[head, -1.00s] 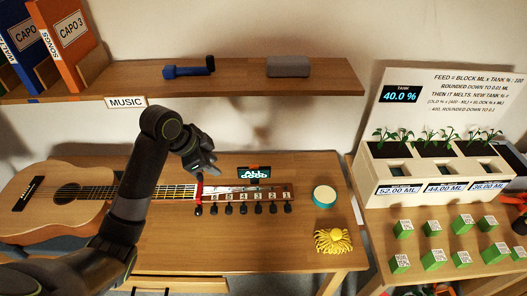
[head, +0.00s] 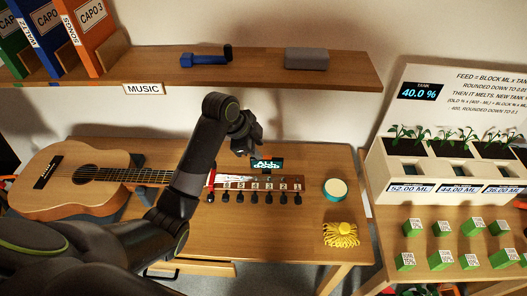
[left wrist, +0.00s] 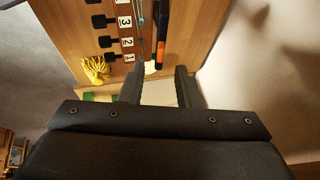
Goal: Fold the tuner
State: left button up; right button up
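The tuner (head: 267,164) is a small dark clip-on device with a lit teal screen, standing upright behind the guitar's headstock (head: 237,182). In the left wrist view the tuner (left wrist: 161,36) shows edge-on as a black bar with an orange part, ahead of the fingers. My left gripper (head: 250,146) is above and just left of the tuner in the head view. In the left wrist view the left gripper's two fingers (left wrist: 160,86) are apart with nothing between them. My right gripper is not in view.
The guitar (head: 75,178) lies on the table, its neck partly hidden by my left arm. A round teal-rimmed tin (head: 335,189) and a yellow stringy bundle (head: 341,234) are to the right. A shelf (head: 270,79) overhangs behind. A planter (head: 425,170) stands far right.

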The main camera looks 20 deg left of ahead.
aim_at(266, 157)
pick_arm(q)
jog(key=x, duration=0.5)
jog(key=shift+r, duration=0.1)
grip_shut()
